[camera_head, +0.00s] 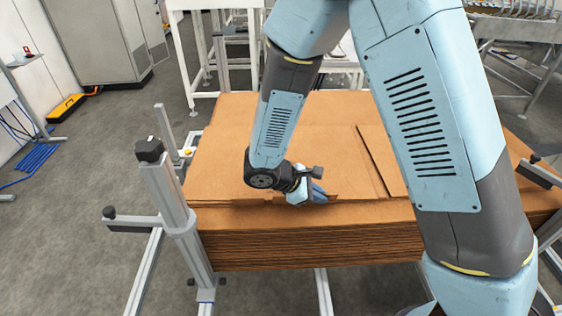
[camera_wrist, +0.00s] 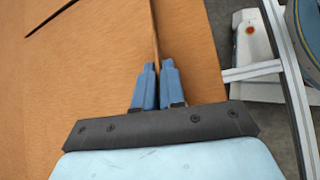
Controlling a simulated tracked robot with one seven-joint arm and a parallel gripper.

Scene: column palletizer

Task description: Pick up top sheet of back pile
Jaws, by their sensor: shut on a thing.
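A pile of brown cardboard sheets (camera_head: 310,243) lies on a metal frame, its layered front edge facing my body. Its broad top surface (camera_head: 230,135) reaches away to the back; I cannot tell where one pile ends and another begins. My gripper (camera_head: 312,193) is low at the near part of the top. In the wrist view my gripper (camera_wrist: 154,80) has its two blue fingers shut on the edge of a cardboard sheet (camera_wrist: 155,35), seen as a thin line between the fingertips. My arm hides part of the pile on the right.
An aluminium post with a black knob (camera_head: 165,190) stands at the pile's left front corner. A cardboard flap or sheet (camera_head: 382,160) lies raised on the right of the top. White metal tables (camera_head: 205,60) stand behind.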

